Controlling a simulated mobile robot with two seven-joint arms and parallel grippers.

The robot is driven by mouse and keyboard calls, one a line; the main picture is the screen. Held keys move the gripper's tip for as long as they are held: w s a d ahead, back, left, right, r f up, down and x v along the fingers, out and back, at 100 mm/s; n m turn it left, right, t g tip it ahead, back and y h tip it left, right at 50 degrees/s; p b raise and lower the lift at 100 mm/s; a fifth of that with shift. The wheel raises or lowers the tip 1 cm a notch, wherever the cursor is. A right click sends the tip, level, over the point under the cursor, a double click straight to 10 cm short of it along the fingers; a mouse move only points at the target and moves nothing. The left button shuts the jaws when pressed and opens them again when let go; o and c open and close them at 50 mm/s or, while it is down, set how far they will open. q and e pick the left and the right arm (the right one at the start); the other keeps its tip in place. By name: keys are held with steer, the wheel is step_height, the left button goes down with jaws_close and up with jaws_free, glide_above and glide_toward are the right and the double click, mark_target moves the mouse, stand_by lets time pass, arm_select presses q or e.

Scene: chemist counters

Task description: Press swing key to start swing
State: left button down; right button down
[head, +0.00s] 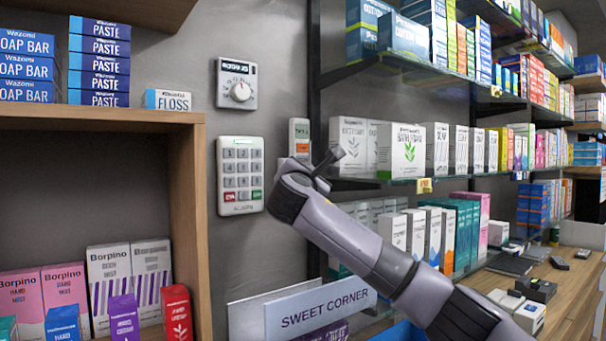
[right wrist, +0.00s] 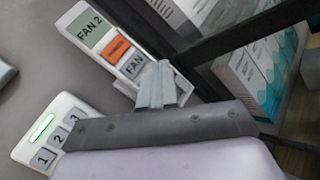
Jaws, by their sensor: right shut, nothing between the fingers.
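A narrow pale control panel (head: 299,128) hangs on the grey wall beside the shelf post. In the right wrist view, the panel (right wrist: 93,9) has a display reading "FAN 2", an orange key (right wrist: 117,49) with unreadable lettering and a grey key (right wrist: 132,66) marked "FAN". I see no key marked swing; the panel's lower end is hidden behind my fingers. My right gripper (head: 337,157) is shut and empty, its fingertips (right wrist: 157,77) overlapping the panel's lower part, just below the grey key. I cannot tell whether they touch it. My left gripper is out of view.
A number keypad (head: 241,170) is on the wall left of the panel, with a dial unit (head: 237,84) above it. Shelves of boxes (head: 410,150) stand close on the right, behind my arm. A wooden shelf unit (head: 187,220) is at the left. A "SWEET CORNER" sign (head: 320,310) is below.

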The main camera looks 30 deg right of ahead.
steer(key=shift+w+a, duration=0.1)
steer(key=shift+w, duration=0.55)
stand_by(1.1)
steer(key=shift+s+b, duration=0.75)
steer(key=shift+s, duration=0.15)
steer(key=shift+s+d+b, duration=0.15)
steer(key=shift+s+b, duration=0.7)
steer(key=shift+s, duration=0.45)
steer(key=shift+s+d+b, duration=0.15)
steer(key=shift+s+b, duration=0.65)
steer(key=shift+s, duration=0.45)
